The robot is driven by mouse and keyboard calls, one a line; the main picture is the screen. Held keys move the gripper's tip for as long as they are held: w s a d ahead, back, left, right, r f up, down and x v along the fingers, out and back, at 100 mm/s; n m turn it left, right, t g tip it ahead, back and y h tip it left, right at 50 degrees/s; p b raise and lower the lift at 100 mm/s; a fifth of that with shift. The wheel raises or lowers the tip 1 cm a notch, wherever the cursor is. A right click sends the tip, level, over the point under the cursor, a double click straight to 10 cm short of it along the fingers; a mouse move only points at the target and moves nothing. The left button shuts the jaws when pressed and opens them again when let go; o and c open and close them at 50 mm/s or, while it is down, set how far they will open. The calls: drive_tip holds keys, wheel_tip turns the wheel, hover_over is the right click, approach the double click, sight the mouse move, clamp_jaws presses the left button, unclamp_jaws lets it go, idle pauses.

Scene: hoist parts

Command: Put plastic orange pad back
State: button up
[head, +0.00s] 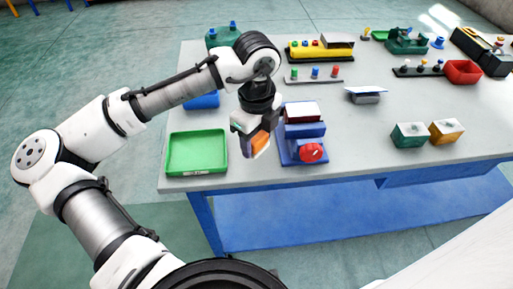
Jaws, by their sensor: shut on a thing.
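My gripper (251,143) is above the front left part of the table, between the green tray and the blue device. It is shut on the orange pad (260,142), which shows between the fingers and is partly hidden by them. The shallow green tray (197,168) sits at the table's front left corner and looks empty. The blue device (300,148), with a red knob (312,153) on its front and a pale plate (301,112) on its raised top, stands just right of my gripper. I cannot tell whether the pad touches anything below.
A green and an orange box (446,131) stand at the front right. A grey stand with a tilted plate (367,94) is mid-table. A yellow block (318,50), a red bin (463,72) and other parts line the back. The middle front is clear.

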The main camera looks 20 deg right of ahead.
sight(257, 150)
drive_tip(key=shift+f, duration=2.15)
drive_tip(key=shift+f, duration=0.2)
drive_tip(key=o, duration=1)
drive_tip(key=shift+o, duration=0.2)
drive_tip(key=shift+r, duration=0.15)
wheel_tip(257, 150, up, 12)
drive_tip(key=shift+r, duration=0.1)
